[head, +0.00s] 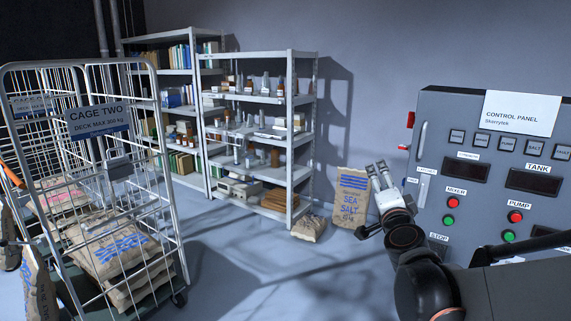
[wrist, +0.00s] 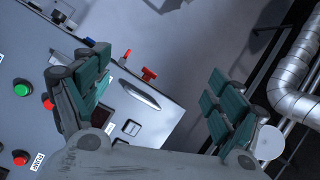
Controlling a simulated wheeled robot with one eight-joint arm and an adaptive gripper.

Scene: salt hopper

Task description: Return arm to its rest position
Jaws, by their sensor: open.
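My gripper (head: 380,174) is raised at the right of the head view, in front of the left edge of the control panel, with its fingers pointing up. In the wrist view my gripper (wrist: 157,85) has its two green-padded fingers wide apart with nothing between them. My arm bends up from the lower right of the head view and hides part of the panel's lower left. The control panel (head: 436,118) is a grey box with displays, red and green buttons and a handle. It fills the left of the wrist view, tilted.
A wire cage cart (head: 167,185) holding salt sacks (head: 115,243) stands at the left. Metal shelves (head: 291,130) stand against the back wall. A sea salt sack (head: 351,203) leans upright near the panel, with another beside it. The middle floor (head: 250,265) is clear. The wrist view shows a silver pipe (wrist: 295,75).

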